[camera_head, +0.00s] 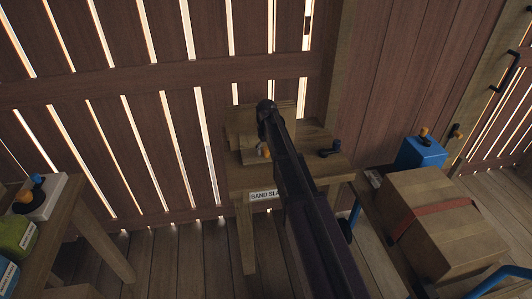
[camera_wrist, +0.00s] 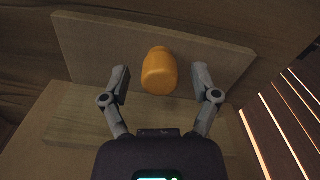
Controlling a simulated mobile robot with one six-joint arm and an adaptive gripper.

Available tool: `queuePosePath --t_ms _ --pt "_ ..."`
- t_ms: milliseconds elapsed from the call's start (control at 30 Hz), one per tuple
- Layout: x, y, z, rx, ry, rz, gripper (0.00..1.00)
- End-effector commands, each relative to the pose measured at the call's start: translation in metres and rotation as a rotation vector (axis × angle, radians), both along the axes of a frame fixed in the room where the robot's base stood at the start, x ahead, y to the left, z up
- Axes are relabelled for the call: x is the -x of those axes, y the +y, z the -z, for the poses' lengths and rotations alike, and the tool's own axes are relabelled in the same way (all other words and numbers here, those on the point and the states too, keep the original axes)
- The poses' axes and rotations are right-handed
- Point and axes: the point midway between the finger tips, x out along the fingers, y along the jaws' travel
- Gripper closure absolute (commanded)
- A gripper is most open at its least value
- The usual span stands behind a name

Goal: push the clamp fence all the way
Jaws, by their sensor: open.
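A wooden board (camera_wrist: 95,45), which looks like the clamp fence, fills the upper middle of the wrist view. An orange rounded knob (camera_wrist: 160,72) sticks out from its face. My gripper (camera_wrist: 160,79) is open, with one finger on each side of the knob and a visible gap to both. I cannot tell how deep the fingers reach past the knob. In the head view, the knob (camera_head: 263,150) shows beside my arm on a small wooden table (camera_head: 238,178). My arm hides much of the fence and the gripper there.
A slatted wall (camera_head: 150,110) stands close behind.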

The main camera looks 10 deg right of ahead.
Motion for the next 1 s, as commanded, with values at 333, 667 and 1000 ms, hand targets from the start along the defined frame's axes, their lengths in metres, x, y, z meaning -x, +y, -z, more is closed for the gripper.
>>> queuePosePath --t_ms 333,667,1000 --pt "0.000 0.000 0.001 0.000 0.000 0.000 0.22" --pt "0.000 0.000 0.001 0.000 0.000 0.000 1.00" --pt "-0.010 0.000 0.001 0.000 -0.001 0.000 1.00"
